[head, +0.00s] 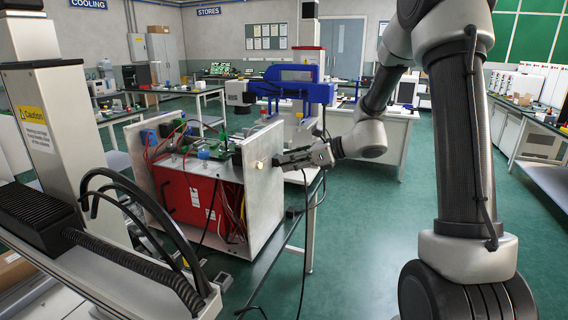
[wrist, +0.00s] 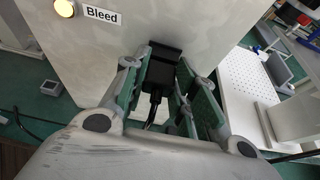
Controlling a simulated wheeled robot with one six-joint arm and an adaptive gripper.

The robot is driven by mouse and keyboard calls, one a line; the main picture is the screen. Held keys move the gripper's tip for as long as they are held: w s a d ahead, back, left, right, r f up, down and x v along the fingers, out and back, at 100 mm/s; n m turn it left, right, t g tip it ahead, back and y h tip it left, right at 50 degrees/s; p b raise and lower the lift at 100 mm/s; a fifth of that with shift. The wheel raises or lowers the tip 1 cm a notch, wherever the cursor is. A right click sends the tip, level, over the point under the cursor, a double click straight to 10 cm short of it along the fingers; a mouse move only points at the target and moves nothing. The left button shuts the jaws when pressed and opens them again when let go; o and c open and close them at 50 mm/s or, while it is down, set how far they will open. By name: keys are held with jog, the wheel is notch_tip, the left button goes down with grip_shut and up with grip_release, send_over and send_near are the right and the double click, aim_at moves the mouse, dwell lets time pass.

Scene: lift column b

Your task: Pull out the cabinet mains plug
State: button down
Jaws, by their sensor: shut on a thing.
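The cabinet (head: 264,200) stands on a bench in the head view, a pale metal panel facing my gripper. My gripper (head: 281,159) reaches that panel from the right. In the wrist view, my gripper (wrist: 168,82) is shut on the black mains plug (wrist: 161,74), with a green-padded finger on each side. The plug is at a dark inlet (wrist: 165,50) on the panel; I cannot tell how deep it sits. Its black cord (wrist: 152,112) trails back between the fingers. In the head view the fingers hide the plug.
A lit yellow button (wrist: 64,8) and a "Bleed" label (wrist: 101,14) are on the panel beside the inlet. A blue-and-white machine (head: 290,92) stands behind the cabinet. Loose cable hangs below the gripper. Green floor (head: 360,230) is clear to the right.

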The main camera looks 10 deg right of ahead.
jog(key=shift+s+d, duration=0.35)
jog(key=shift+d, duration=0.2)
jog(key=s+d, duration=0.4)
jog(key=d, duration=0.1)
dwell(1.1)
